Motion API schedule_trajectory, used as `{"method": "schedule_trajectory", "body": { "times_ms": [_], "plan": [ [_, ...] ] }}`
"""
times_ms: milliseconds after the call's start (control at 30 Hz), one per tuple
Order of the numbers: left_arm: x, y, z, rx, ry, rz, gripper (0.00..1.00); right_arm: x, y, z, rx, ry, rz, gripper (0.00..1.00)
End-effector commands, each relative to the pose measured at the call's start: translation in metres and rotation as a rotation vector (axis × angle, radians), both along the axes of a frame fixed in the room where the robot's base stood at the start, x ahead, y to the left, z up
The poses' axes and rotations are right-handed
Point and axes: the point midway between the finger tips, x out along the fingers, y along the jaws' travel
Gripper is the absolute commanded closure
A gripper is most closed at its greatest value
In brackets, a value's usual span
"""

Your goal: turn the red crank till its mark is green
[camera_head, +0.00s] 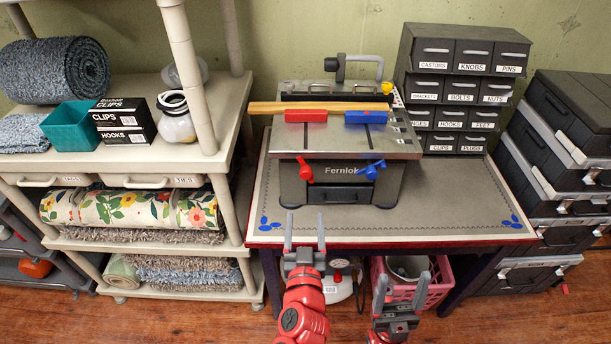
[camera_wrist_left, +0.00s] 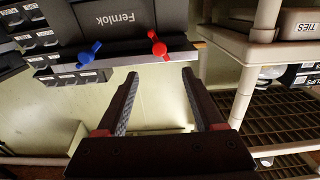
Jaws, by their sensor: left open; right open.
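The red crank (camera_head: 304,169) is on the front left of the grey Fernlok bench machine (camera_head: 350,146). It also shows in the left wrist view (camera_wrist_left: 158,46), beyond the fingertips. A blue crank (camera_head: 372,169) is on the machine's front right, also in the wrist view (camera_wrist_left: 88,54). I cannot make out a mark or its colour. My left gripper (camera_head: 305,215) is open and empty, in front of the red crank and apart from it. My right gripper (camera_head: 401,281) is open and empty, lower and to the right, by the table's front edge.
A wood strip (camera_head: 320,107) lies across the machine with a red block (camera_head: 306,116) and a blue block (camera_head: 366,118). The table mat (camera_head: 440,205) is clear around the machine. Shelving (camera_head: 225,165) stands left, drawer units (camera_head: 467,85) behind right, a pink basket (camera_head: 437,285) below.

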Motion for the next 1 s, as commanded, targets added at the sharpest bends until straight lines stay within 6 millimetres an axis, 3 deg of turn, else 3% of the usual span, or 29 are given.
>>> {"method": "schedule_trajectory", "body": {
  "times_ms": [33, 200, 500, 733, 1000],
  "plan": [
    [0.014, 0.001, 0.006, 0.003, 0.001, 0.007, 0.31, 0.0, 0.0, 0.011, 0.0, 0.0, 0.0, 0.29],
    [0.054, 0.002, 0.007, 0.002, -0.001, 0.005, 0.31, 0.0, 0.0, 0.025, 0.0, 0.0, 0.0, 0.29],
    [0.113, 0.0, 0.003, 0.003, 0.0, 0.0, 0.31, 0.0, 0.0, 0.042, 0.0, 0.0, 0.0, 0.29],
    [0.136, 0.0, 0.0, 0.002, 0.002, -0.001, 0.31, 0.0, 0.0, 0.046, 0.0, 0.0, 0.0, 0.29],
    [0.14, -0.001, 0.0, 0.0, 0.002, -0.003, 0.31, 0.0, 0.0, 0.046, 0.0, 0.0, 0.0, 0.29]
  ]
}}
